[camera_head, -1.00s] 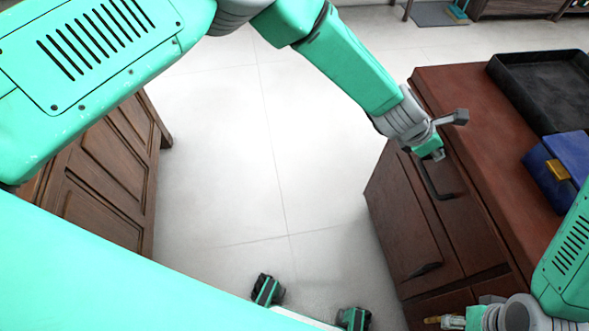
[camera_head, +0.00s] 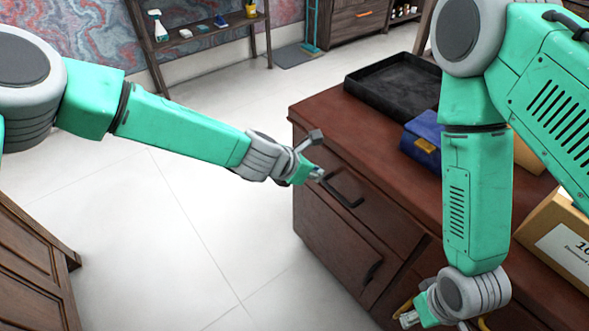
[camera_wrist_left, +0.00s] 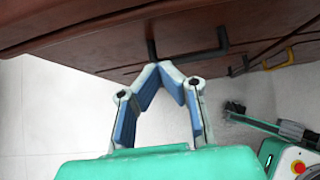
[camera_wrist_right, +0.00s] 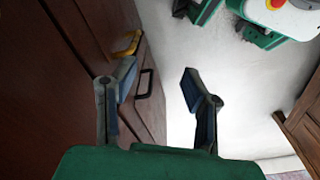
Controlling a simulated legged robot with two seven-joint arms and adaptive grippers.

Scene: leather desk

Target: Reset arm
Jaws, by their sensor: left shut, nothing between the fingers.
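My left gripper (camera_head: 318,175) is in front of the brown desk, near the black upper drawer handle (camera_head: 345,190). In the left wrist view its blue-padded fingers (camera_wrist_left: 160,68) meet at the tips with nothing between them, just below the black handle (camera_wrist_left: 195,58). I cannot tell whether they touch it. My right gripper (camera_head: 404,319) is low in front of the desk, at the bottom of the head view. In the right wrist view its fingers (camera_wrist_right: 158,70) are apart and empty. A yellow handle (camera_wrist_right: 127,43) lies beyond its left finger.
The desk top (camera_head: 325,110) carries a black tray (camera_head: 395,82), a blue box (camera_head: 422,139) and a cardboard box (camera_head: 560,240). A lower drawer handle (camera_head: 372,271) juts from the desk front. A wooden cabinet (camera_head: 30,260) stands at the left. The floor between is clear.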

